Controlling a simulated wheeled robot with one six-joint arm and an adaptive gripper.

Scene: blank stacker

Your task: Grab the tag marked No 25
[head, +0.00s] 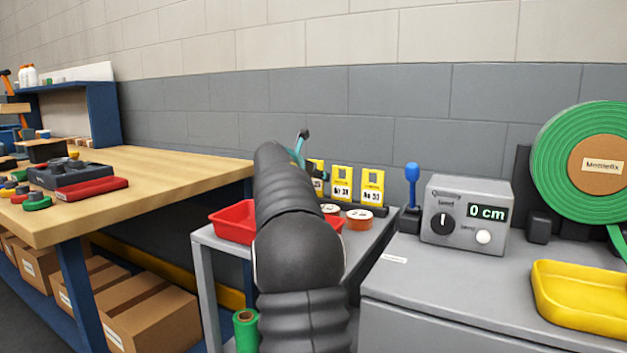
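Several yellow tags with white number labels stand in a row at the back of the small grey side table. The leftmost tag (318,182) is partly covered by my arm; the visible end of its label seems to read 25. The middle tag (342,184) has a number I cannot read surely. The right tag (373,187) seems to read No 53. My gripper (300,147) shows only in part beyond my arm, up and to the left of the leftmost tag. Its fingers are mostly hidden, so I cannot tell their opening or any contact.
A red tray (233,221) and white-topped orange rolls (359,219) are on the side table (205,238). A blue-knobbed stand (411,185), a grey 0 cm device (466,215) and a yellow tray (585,297) are to the right. A wooden workbench (185,170) stands left.

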